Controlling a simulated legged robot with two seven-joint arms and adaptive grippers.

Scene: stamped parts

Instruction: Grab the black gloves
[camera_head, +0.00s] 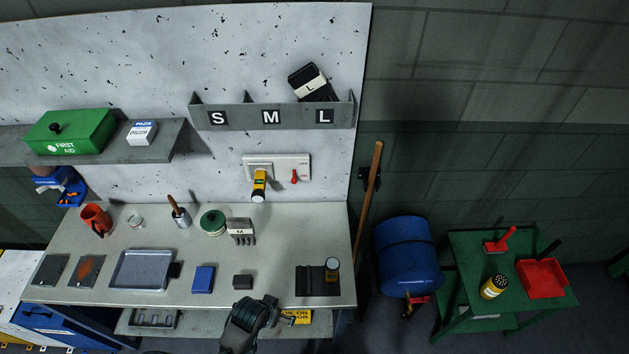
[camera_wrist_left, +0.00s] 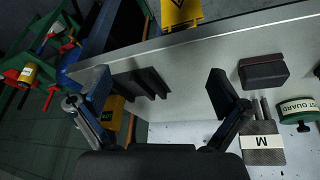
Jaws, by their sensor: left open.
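A black item with a white L band (camera_head: 309,82), which looks like the black gloves, sits tilted in the L compartment of the grey wall rack (camera_head: 270,116). A grey glove-like item marked M (camera_head: 241,228) lies on the workbench (camera_head: 205,245); it also shows in the left wrist view (camera_wrist_left: 262,145). My left gripper (camera_head: 278,311) is at the bench's front edge, far below the rack. In the left wrist view the gripper (camera_wrist_left: 158,95) has its fingers wide apart with nothing between them. My right gripper is not in view.
A dark block (camera_head: 242,281) and a black slotted block (camera_head: 312,287) lie near the front edge. A broom handle (camera_head: 368,200) and blue drum (camera_head: 407,257) stand right.

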